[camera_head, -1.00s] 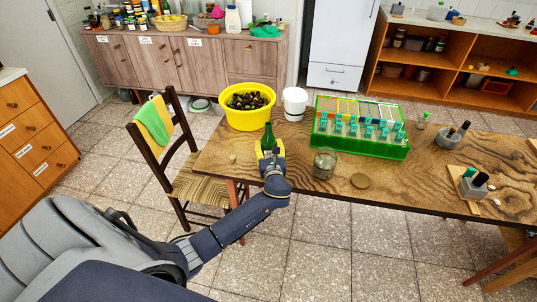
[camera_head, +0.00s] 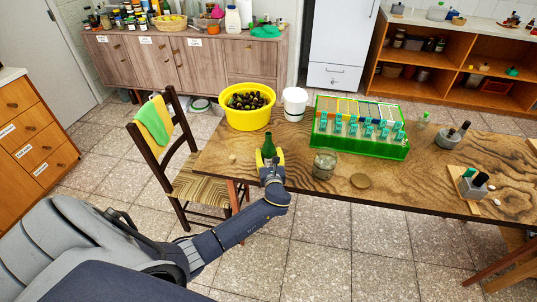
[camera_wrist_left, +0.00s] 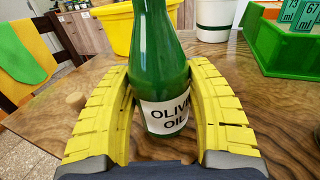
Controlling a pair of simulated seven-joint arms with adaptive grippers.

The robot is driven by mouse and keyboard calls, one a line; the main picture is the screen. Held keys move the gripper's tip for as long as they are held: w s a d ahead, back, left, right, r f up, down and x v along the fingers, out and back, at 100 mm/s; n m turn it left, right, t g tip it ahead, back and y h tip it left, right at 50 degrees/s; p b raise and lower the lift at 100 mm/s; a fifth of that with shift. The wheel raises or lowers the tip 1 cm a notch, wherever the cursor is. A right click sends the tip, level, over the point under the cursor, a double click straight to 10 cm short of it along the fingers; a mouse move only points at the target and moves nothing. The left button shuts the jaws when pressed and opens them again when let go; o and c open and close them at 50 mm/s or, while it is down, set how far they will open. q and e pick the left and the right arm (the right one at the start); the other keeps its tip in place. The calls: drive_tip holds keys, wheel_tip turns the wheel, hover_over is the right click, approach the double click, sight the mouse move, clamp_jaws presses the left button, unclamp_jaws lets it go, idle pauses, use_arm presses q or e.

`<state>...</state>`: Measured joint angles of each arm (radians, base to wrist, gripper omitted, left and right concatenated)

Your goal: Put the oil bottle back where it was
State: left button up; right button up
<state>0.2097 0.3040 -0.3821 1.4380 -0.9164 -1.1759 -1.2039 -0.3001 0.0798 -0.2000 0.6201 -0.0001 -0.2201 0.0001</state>
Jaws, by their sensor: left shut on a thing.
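The green oil bottle (camera_head: 268,147) stands upright at the table's front left, in front of the yellow tub. In the left wrist view the bottle (camera_wrist_left: 160,60) shows a white label reading "OLIVE OIL", partly turned to the right. My left gripper (camera_head: 269,160) is shut on the bottle, with its yellow fingers (camera_wrist_left: 165,105) on either side of it. The bottle's base is low, at or just above the table top; I cannot tell whether it touches. My right gripper is not in view.
A yellow tub of olives (camera_head: 247,119) and a white bucket (camera_head: 295,104) stand behind. A glass jar (camera_head: 324,164) and a round lid (camera_head: 360,181) lie to the right, near a green crate (camera_head: 360,147). A small cork-like piece (camera_wrist_left: 76,100) sits left of the bottle.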

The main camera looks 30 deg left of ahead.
use_arm(q)
drive_tip(key=o, duration=1.5)
drive_tip(key=shift+f, duration=0.1)
drive_tip(key=shift+o, duration=0.2)
